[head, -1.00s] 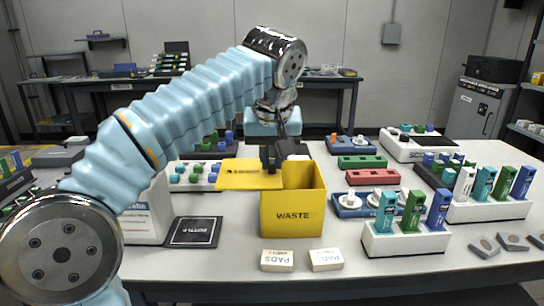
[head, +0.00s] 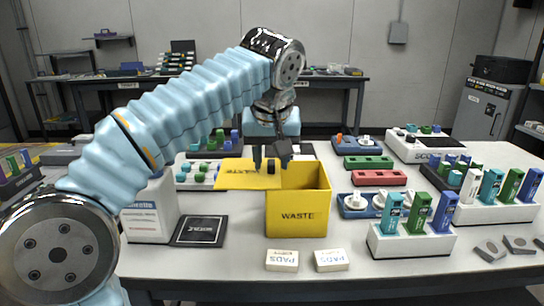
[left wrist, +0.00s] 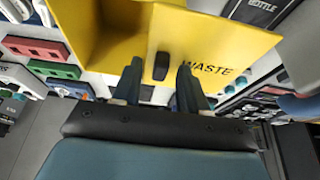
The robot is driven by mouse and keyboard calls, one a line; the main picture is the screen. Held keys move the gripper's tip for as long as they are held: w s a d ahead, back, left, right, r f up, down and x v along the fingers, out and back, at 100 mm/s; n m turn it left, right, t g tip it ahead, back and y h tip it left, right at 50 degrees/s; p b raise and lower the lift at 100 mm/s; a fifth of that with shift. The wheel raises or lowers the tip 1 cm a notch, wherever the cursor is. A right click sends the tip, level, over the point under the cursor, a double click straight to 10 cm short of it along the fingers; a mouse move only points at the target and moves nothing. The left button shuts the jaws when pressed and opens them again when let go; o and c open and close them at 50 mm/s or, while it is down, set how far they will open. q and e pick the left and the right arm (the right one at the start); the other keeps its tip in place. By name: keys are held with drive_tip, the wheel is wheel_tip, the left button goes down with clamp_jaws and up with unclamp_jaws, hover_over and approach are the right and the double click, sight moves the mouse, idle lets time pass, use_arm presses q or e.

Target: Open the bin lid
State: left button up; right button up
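The yellow waste bin (head: 297,216) stands on the table with its top open. Its yellow lid (head: 235,178) lies out flat to the left of the opening, at rim height. The lid's black knob (head: 271,167) stands near the lid's right edge; it also shows in the left wrist view (left wrist: 161,66). My left gripper (head: 271,164) is open, pointing down over the lid. In the left wrist view its two fingers (left wrist: 159,82) stand on either side of the knob with gaps, apart from it. My right gripper is not in view.
Two white pad boxes (head: 282,260) (head: 331,260) lie in front of the bin. A black mat (head: 200,231) lies to its left. A white rack of coloured bottles (head: 408,243) and a red block (head: 380,178) stand to its right.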

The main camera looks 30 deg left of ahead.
use_arm(q)
drive_tip(key=shift+r, duration=0.1)
drive_tip(key=p+v, duration=0.3)
drive_tip(key=v, duration=1)
drive_tip(key=shift+r, duration=0.3)
drive_tip(key=shift+s, duration=0.15)
